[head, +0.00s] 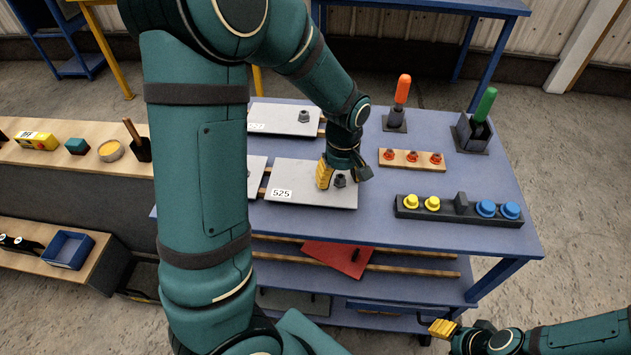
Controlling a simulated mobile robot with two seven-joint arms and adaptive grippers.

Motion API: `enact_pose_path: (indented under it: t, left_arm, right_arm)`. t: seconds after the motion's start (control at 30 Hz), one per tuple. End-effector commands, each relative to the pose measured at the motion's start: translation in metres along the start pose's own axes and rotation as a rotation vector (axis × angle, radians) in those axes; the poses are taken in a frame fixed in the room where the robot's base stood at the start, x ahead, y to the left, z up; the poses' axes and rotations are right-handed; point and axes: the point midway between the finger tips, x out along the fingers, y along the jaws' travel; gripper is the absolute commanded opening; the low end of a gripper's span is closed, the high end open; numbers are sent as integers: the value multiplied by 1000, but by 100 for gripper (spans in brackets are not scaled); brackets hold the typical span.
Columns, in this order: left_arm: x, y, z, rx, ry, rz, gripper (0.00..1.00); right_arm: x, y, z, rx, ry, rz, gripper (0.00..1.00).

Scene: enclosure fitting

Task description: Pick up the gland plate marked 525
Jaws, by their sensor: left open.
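The gland plate marked 525 (300,196) is a flat grey plate lying on the blue table, with a white label at its front left. A dark knob (340,182) stands up on its right half. My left gripper (343,174) is open over this plate, pointing down, with its fingers on either side of the knob in this view. I cannot tell whether they touch it. My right gripper (440,330) is low at the bottom right, away from the plate; its jaw opening is not clear.
Another grey plate (285,117) lies behind, and one (256,178) at left is partly hidden by my arm. Right of the plate are a wooden strip (400,164) with red knobs and a dark rail (455,215) with yellow and blue buttons. Orange (403,88) and green (486,104) handles stand behind.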

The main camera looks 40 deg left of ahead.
Motion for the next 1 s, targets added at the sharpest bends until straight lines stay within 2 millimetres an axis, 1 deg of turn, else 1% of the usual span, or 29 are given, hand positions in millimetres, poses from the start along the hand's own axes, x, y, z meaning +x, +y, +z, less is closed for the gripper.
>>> enact_pose_path:
  t: [0.03, 0.07, 0.1, 0.17, 0.2, 0.23, 0.27, 0.63, 0.73, 0.87, 1.0]
  left_arm:
    - [0, 0, 0, 0, 0, 0, 59]
    - [0, 0, 0, 0, 0, 0, 61]
    - [0, 0, 0, 0, 0, 0, 47]
    - [0, 0, 0, 0, 0, 0, 26]
    - [0, 0, 0, 0, 0, 0, 12]
    - [0, 0, 0, 0, 0, 0, 1]
    - [0, 0, 0, 0, 0, 0, 0]
    - [0, 0, 0, 1, 0, 0, 0]
    - [-5, 0, 0, 1, 1, 1, 0]
    - [-23, 1, 0, 1, 2, 3, 0]
    - [-51, 1, 0, 1, 3, 4, 0]
  right_arm:
    - [0, 0, 0, 0, 0, 0, 47]
    - [0, 0, 0, 0, 0, 0, 47]
    - [0, 0, 0, 0, 0, 0, 47]
    - [0, 0, 0, 0, 0, 0, 47]
    - [0, 0, 0, 0, 0, 0, 47]
    - [0, 0, 0, 0, 0, 0, 47]
    - [0, 0, 0, 0, 0, 0, 47]
    - [0, 0, 0, 0, 0, 0, 47]
    - [-2, -1, 0, 0, -1, 0, 47]
    - [-8, -3, 0, 1, -3, 0, 47]
    - [-17, -6, 1, 1, -7, 0, 47]
